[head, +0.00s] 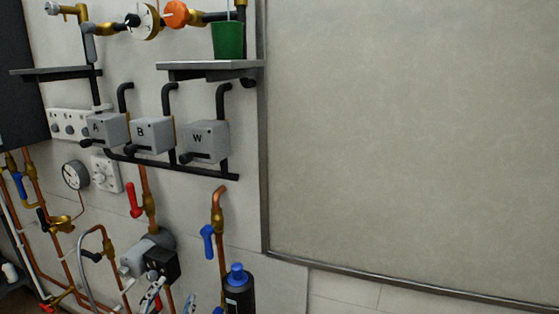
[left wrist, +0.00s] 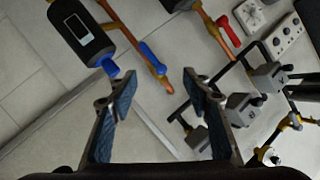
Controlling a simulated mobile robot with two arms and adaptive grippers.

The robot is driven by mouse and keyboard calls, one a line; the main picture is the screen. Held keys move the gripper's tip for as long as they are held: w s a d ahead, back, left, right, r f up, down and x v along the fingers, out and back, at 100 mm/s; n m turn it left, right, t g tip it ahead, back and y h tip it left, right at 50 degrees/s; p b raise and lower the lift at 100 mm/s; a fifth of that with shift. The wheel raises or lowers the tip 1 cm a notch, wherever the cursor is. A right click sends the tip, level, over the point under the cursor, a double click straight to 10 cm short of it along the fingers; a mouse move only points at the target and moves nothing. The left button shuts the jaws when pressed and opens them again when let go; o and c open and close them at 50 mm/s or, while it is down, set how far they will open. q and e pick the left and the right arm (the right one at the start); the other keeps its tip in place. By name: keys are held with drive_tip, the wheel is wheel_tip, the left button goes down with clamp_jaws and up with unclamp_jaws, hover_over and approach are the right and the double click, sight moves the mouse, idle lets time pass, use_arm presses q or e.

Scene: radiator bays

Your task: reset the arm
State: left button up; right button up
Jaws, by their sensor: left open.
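My left gripper (head: 172,298) shows at the lower edge of the head view, in front of the pipework and left of a black bottle. In the left wrist view my left gripper (left wrist: 148,78) has its two blue-padded fingers spread wide, with nothing between them. Tiled wall and pipework show beyond the fingers. Most of the left arm is below the head view's edge. My right gripper shows in neither view.
A black blue-capped bottle (head: 238,290) is near the gripper; it also shows in the left wrist view (left wrist: 82,30). Blue (head: 207,241) and red (head: 133,199) valve levers, grey boxes (head: 205,142) and a shelf (head: 210,68) with a green cup (head: 227,40) are on the wall. The framed panel (head: 410,140) at right is bare.

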use_arm(q)
drive_tip(key=s+d+f+n+g+h, duration=0.15)
drive_tip(key=s+f+g, duration=0.45)
drive_tip(key=s+f, duration=0.7)
drive_tip(key=s+f+n+g, duration=0.3)
drive_tip(key=s+f+g, duration=0.3)
drive_tip(key=s+f, duration=0.7)
drive_tip(key=s+f+g+b, duration=0.1)
drive_tip(key=s+f+b, duration=0.15)
drive_tip(key=f, duration=1.25)
drive_tip(key=s+f+b, duration=0.1)
drive_tip(key=f+b, duration=0.2)
drive_tip(key=f, duration=1.1)
drive_tip(key=s+a+f+b, duration=0.1)
drive_tip(key=s+f+b, duration=0.1)
drive_tip(key=s+f, duration=0.6)
drive_tip(key=s+a+f+g+b, duration=0.1)
drive_tip(key=s+f, duration=0.8)
drive_tip(key=f, duration=0.3)
drive_tip(key=shift+s+a+f+m+b, duration=0.25)
drive_tip(key=shift+s+a+m+b, duration=0.1)
drive_tip(key=shift+m, duration=0.1)
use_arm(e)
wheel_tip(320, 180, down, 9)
use_arm(q)
drive_tip(key=shift+c, duration=0.3)
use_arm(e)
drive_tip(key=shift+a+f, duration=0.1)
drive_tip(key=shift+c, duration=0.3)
